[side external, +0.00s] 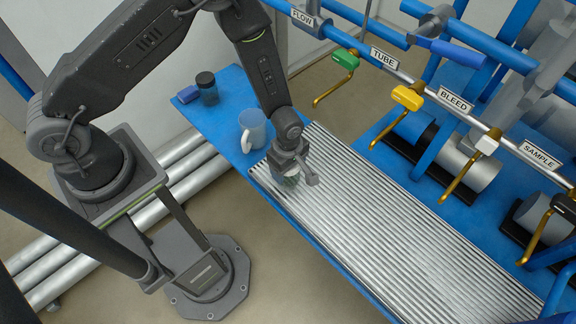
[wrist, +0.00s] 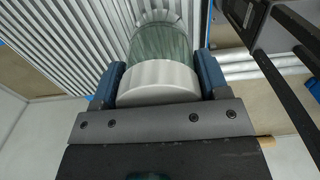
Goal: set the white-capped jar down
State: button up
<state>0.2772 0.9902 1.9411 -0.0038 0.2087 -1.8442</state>
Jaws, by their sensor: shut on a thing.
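The white-capped jar has a greenish clear glass body and a broad white cap (wrist: 158,82). In the wrist view my gripper (wrist: 160,80) is shut on it, with one blue finger pad on each side of the cap. The jar's glass body (wrist: 160,42) points away from my gripper toward the ribbed grey surface. In the side view my gripper (side external: 288,165) is over the near left end of the ribbed panel (side external: 400,225). The jar (side external: 290,181) shows only in part beneath it. I cannot tell whether its base touches the panel.
A light grey-blue mug (side external: 253,128) stands close left of my gripper on the blue table. Behind it are a dark-lidded jar (side external: 207,90) and a blue block (side external: 188,95). Labelled pipes with valve handles (side external: 408,97) run along the right. Most of the ribbed panel is clear.

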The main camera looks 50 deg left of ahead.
jog(key=shift+f, duration=0.1)
jog(key=o, duration=0.9)
notch_tip(320, 180, up, 13)
jog(key=shift+f, duration=0.15)
jog(key=s+a+r+m+t, duration=0.1)
jog(key=s+a+r+m, duration=0.2)
jog(key=r, duration=0.6)
jog(key=a+r+m+t, duration=0.25)
jog(key=r+m, duration=0.35)
jog(key=r, duration=0.3)
jog(key=shift+s+a+r+m+t, duration=0.35)
jog(key=shift+s+a+r+m, duration=0.45)
jog(key=shift+s+r+m, duration=0.95)
jog(key=shift+s+a+r+m+t, duration=0.35)
jog(key=shift+s+a+r+m, duration=0.4)
jog(key=shift+s+r+m, duration=1)
jog(key=shift+s+a+r+m+t, duration=0.35)
jog(key=shift+s+a+r+m, duration=0.6)
jog(key=shift+s, duration=1.4)
